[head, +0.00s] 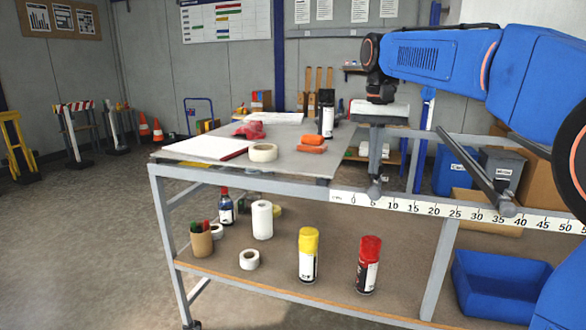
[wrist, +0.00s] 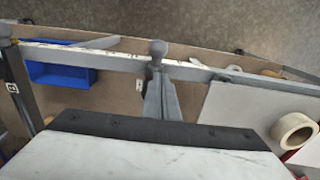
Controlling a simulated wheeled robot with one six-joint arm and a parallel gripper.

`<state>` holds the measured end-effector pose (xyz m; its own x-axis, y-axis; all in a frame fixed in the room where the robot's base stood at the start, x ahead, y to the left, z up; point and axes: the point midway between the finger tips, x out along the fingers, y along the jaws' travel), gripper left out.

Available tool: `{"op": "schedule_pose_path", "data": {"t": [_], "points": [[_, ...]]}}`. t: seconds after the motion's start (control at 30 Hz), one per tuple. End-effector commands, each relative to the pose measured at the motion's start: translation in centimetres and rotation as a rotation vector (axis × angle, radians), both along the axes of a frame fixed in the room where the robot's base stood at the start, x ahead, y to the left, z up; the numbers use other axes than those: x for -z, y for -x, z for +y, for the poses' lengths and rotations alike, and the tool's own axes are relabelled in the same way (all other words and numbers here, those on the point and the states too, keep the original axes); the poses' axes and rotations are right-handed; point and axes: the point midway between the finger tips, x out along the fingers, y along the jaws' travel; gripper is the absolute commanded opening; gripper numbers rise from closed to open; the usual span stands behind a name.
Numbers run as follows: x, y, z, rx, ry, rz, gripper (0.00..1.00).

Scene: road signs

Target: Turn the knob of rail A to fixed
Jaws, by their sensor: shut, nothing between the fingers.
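Two grey rails run front to back across the open right part of the bench frame. The other rail (head: 470,165) ends in a knob (head: 507,210) further right. I cannot read which one is A, nor any lock marking.
The scale strip (head: 440,208) runs along the front frame bar. The left tabletop (head: 200,163) holds a tape roll (head: 263,153), orange objects (head: 312,145) and a black spray can (head: 326,113). Spray cans and a blue bin (head: 500,285) are on the lower shelf.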

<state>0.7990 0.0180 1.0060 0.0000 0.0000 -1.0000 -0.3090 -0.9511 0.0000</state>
Motion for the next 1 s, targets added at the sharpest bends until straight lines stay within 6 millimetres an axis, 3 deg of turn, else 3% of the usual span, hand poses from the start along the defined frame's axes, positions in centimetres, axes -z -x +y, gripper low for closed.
{"op": "schedule_pose_path", "data": {"t": [1.0], "points": [[-0.21,0.30,0.82,0.000,0.000,-0.001,0.00]]}}
